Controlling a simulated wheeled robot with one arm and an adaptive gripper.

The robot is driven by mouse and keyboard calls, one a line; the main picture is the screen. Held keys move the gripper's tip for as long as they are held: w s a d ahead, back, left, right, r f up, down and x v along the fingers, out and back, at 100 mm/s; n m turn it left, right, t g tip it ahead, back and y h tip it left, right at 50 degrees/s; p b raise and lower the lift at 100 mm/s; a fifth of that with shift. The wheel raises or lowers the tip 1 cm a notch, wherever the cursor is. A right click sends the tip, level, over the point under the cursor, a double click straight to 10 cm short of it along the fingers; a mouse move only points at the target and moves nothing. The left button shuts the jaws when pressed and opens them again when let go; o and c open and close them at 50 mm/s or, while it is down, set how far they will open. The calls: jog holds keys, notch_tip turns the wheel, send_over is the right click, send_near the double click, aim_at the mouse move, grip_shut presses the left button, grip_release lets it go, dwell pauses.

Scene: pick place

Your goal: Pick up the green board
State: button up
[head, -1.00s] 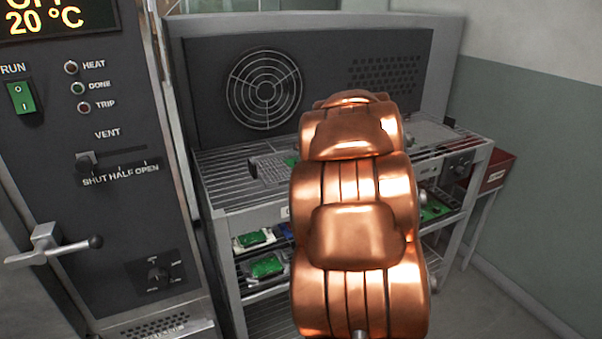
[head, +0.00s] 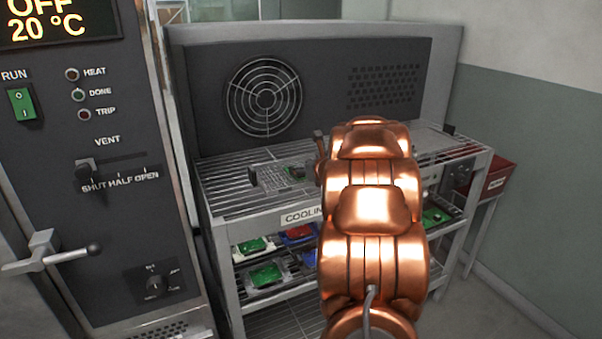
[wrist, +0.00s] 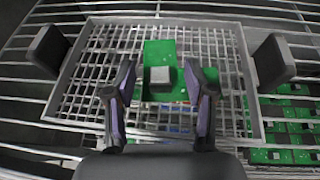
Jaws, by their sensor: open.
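The green board (wrist: 158,52) lies on a wire mesh tray (wrist: 246,75) and carries a grey block near its middle. In the wrist view my gripper (wrist: 161,84) is open, with one finger on each side of the board's near part. No grip on the board shows, and the gap in height is hard to judge. In the head view a bit of green board shows on the mesh tray (head: 283,174), left of my copper arm, which hides my gripper and part of the tray.
The tray has dark upright handles, one (wrist: 273,60) at its right side. It sits on the slatted cooling rack (head: 225,190) before a fan panel (head: 315,90). Other green boards (head: 265,274) lie on the shelf below. An oven front (head: 110,230) stands at left, a red bin (head: 495,180) at right.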

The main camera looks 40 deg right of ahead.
jog(key=shift+x, duration=1.35)
grip_shut()
